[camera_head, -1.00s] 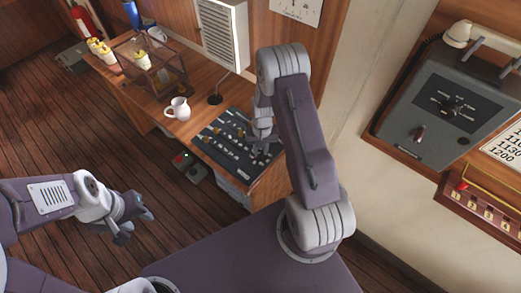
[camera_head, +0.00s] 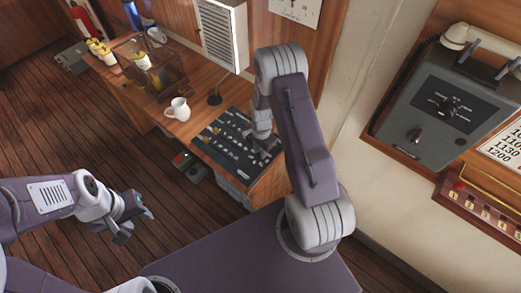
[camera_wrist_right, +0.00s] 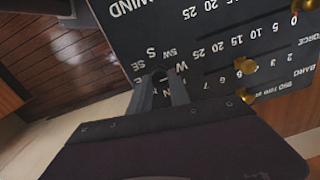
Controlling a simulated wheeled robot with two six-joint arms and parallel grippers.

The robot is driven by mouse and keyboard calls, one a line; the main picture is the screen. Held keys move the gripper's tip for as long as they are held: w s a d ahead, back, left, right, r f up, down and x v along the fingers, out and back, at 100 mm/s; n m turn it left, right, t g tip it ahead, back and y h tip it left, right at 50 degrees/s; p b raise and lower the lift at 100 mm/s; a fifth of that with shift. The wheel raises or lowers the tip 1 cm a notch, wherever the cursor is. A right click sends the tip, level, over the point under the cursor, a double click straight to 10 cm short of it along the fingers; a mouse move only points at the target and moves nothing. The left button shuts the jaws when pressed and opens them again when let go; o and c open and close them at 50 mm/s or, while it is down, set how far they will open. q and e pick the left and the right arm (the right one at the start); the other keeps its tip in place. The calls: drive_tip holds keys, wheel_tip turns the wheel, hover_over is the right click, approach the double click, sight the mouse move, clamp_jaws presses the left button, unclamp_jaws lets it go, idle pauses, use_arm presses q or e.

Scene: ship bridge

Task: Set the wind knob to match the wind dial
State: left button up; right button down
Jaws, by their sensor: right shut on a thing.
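The dark wind panel (camera_head: 222,150) lies on the wooden desk, with rows of small brass knobs. In the right wrist view the panel (camera_wrist_right: 215,45) shows upside down, with the word WIND and letters such as S, SE, SW and W. My right gripper (camera_head: 264,150) is down at the panel's right end. In the right wrist view its fingers (camera_wrist_right: 160,80) are shut beside the compass letters. My left gripper (camera_head: 130,216) is open and empty, away from the desk.
Brass sliders (camera_wrist_right: 246,65) stand close to my right fingers. A grey wall unit (camera_head: 440,110) is on the right. Open wooden floor (camera_head: 70,130) is on the left.

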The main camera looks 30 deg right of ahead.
drive_tip(key=m, duration=0.4)
drive_tip(key=shift+w+m, duration=0.1)
drive_tip(key=shift+m, duration=0.2)
drive_tip(key=shift+m+b, duration=0.65)
drive_tip(key=shift+m, duration=1.65)
drive_tip(key=c, duration=1.2)
unclamp_jaws()
drive_tip(key=shift+r, duration=0.1)
wheel_tip(320, 180, up, 9)
drive_tip(key=b, duration=0.1)
drive_tip(key=shift+s+a+b, duration=0.15)
drive_tip(key=shift+s+b, duration=0.1)
drive_tip(key=shift+b, duration=0.1)
